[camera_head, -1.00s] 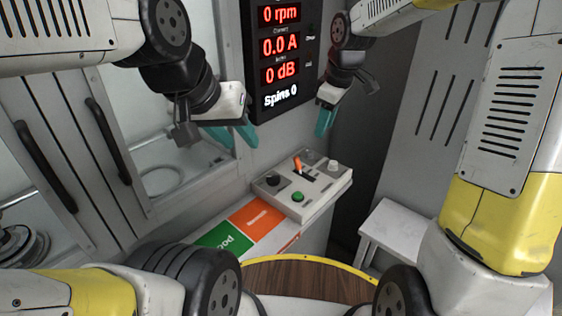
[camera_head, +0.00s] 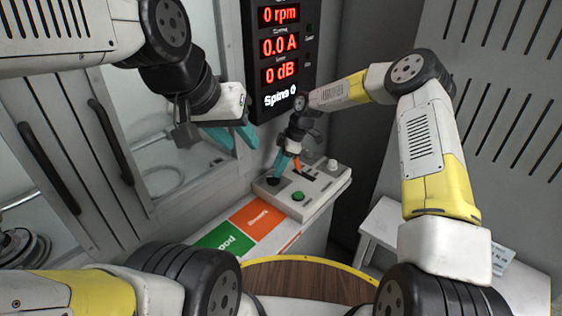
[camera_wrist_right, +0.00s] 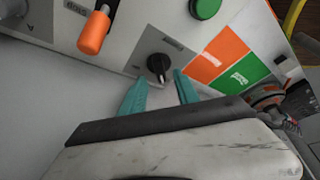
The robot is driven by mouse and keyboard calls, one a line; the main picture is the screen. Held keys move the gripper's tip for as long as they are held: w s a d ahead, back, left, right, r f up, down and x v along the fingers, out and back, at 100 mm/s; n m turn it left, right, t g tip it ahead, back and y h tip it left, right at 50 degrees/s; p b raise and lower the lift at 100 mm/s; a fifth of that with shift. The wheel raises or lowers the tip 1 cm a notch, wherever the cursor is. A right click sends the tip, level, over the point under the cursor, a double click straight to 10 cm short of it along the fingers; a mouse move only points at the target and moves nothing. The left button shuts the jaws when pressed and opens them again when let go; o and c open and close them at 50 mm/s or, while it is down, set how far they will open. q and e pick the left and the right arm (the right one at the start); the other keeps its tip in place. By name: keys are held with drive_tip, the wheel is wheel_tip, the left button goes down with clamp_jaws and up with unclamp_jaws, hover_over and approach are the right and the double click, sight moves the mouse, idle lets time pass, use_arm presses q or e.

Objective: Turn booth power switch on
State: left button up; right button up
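The grey control box (camera_head: 318,195) stands on a ledge below the display. It carries a black rotary knob (camera_head: 272,181), an orange lever (camera_head: 296,175), a green button (camera_head: 298,197) and a pale knob (camera_head: 332,165). My right gripper (camera_head: 281,166) is pointed down, close to the black knob, partly overlapping it in the head view. In the right wrist view the black knob (camera_wrist_right: 158,66) lies just beyond the gap between the open teal fingers (camera_wrist_right: 160,82); contact cannot be told. My left gripper (camera_head: 240,138) is open and empty, in front of the booth.
The display (camera_head: 280,45) reads 0 rpm, 0.0 A, 0 dB and Spins 0. Orange and green labelled areas (camera_head: 257,220) lie left of the box. A white stool (camera_head: 383,225) stands at right. A round wooden top (camera_head: 310,280) is in front.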

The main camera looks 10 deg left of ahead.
sight(273, 179)
drive_tip(key=shift+x, duration=1.9)
clamp_jaws()
